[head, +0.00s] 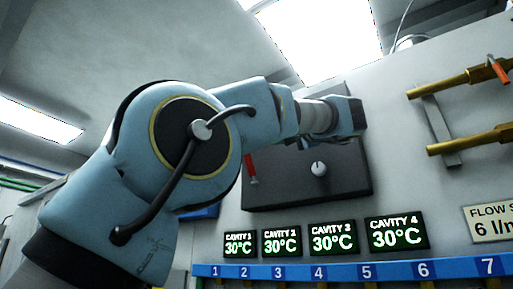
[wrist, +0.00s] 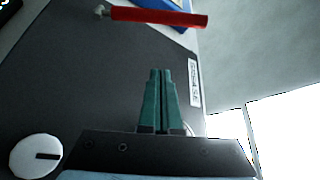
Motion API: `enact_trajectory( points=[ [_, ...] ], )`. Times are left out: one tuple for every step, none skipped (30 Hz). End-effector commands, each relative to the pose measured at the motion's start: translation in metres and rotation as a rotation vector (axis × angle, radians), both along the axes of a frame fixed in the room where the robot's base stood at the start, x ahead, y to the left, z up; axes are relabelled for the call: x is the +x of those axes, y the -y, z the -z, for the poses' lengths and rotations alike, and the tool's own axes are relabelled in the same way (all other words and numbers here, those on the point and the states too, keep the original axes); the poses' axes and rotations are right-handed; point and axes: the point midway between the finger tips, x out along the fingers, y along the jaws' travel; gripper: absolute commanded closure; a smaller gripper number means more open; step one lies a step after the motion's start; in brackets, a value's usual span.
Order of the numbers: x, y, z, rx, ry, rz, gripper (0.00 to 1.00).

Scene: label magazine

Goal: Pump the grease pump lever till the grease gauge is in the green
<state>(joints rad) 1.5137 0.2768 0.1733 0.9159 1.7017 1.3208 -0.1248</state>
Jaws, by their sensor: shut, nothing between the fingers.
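A red handle (wrist: 160,17) on a small pale pivot shows at the top of the wrist view. It also shows in the head view (head: 250,168), at the left of a dark panel, partly behind my arm. I cannot tell whether it is the grease pump lever. My gripper (wrist: 160,72) is shut and empty, its teal fingertips in front of the dark panel and apart from the red handle. In the head view its fingers are hidden. A white round knob with a dark mark (wrist: 36,156) is at lower left, also in the head view (head: 318,168). I see no green-marked grease gauge.
The dark panel (head: 300,195) is on a pale wall. Below it are four green-lit cavity displays (head: 333,238) reading 30°C and a blue numbered rail (head: 393,270). Brass pipes (head: 455,143) and an orange handle (head: 497,70) stick out at right.

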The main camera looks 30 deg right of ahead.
Motion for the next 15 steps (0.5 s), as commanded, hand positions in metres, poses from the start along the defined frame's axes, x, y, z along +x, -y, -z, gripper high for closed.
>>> enact_trajectory(
  points=[
    [0.002,0.000,-0.001,0.000,0.000,-0.001,1.00],
    [0.004,0.000,-0.002,0.001,0.000,-0.001,1.00],
    [0.007,-0.001,-0.003,0.000,0.000,-0.002,1.00],
    [0.010,-0.001,-0.005,0.000,0.000,-0.003,1.00],
    [0.014,-0.001,-0.006,0.001,-0.001,-0.004,1.00],
    [0.020,-0.001,-0.008,0.001,-0.001,-0.004,1.00],
    [0.025,-0.002,-0.010,0.002,-0.001,-0.004,1.00],
    [0.030,-0.002,-0.012,0.002,-0.001,-0.006,1.00],
    [0.038,-0.002,-0.015,0.003,0.000,-0.005,1.00],
    [0.044,-0.002,-0.017,0.003,0.000,-0.005,1.00],
    [0.050,-0.003,-0.018,0.002,-0.001,-0.006,1.00],
    [0.058,-0.003,-0.021,0.003,-0.001,-0.005,1.00],
    [0.065,-0.003,-0.023,0.003,-0.001,-0.006,1.00],
    [0.071,-0.004,-0.024,0.002,-0.001,-0.005,1.00],
    [0.079,-0.004,-0.026,0.002,-0.001,-0.005,1.00]
  ],
)
